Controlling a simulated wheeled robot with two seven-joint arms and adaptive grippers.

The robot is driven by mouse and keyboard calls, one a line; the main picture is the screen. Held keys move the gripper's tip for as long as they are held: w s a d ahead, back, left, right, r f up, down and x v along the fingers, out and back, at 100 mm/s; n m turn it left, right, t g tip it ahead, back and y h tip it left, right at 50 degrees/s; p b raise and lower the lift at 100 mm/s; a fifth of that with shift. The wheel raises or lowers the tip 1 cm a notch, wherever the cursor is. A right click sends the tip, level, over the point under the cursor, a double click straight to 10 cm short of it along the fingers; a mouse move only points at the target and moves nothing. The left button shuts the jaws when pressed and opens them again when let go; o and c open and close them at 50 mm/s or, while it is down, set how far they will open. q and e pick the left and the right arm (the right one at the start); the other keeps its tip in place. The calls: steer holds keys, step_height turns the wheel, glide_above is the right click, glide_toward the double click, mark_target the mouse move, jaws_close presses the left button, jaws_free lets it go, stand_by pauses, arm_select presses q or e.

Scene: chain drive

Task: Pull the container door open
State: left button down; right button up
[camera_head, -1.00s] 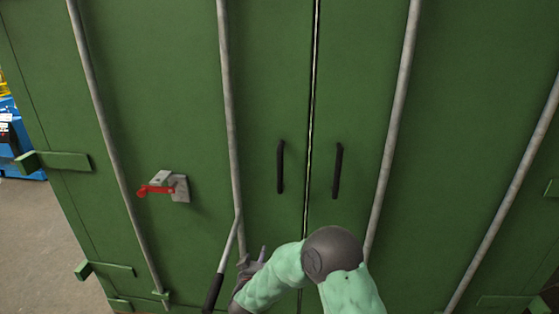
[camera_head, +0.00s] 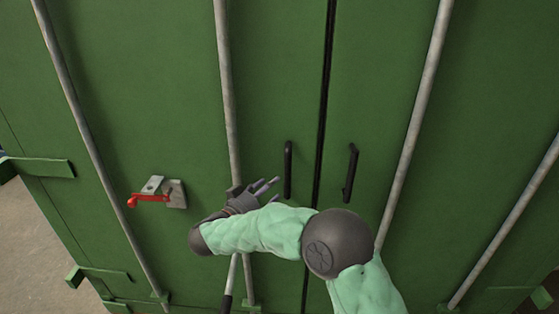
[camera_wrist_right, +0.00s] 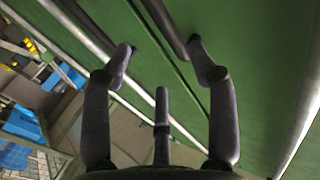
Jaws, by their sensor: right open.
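The green container door (camera_head: 180,90) fills the head view, with a dark vertical seam between its two leaves. A black upright handle (camera_head: 288,170) is on the left leaf. A second black handle (camera_head: 350,173) is on the right leaf. My left gripper is not in view.
Grey vertical locking rods (camera_head: 226,90) run down both leaves. A red latch lever (camera_head: 150,198) on a metal bracket sits on the left leaf. A rod handle with a black grip (camera_head: 227,300) hangs below my right forearm. Grey floor (camera_head: 30,250) shows at lower left.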

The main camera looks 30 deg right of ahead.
mark_target(288, 172)
steer(key=x, duration=1)
steer(key=shift+w+d, duration=0.1)
steer(key=shift+w, duration=0.15)
steer(key=shift+w+d, duration=0.2)
steer(key=shift+d, duration=0.1)
steer(key=shift+c, duration=0.3)
jaws_close()
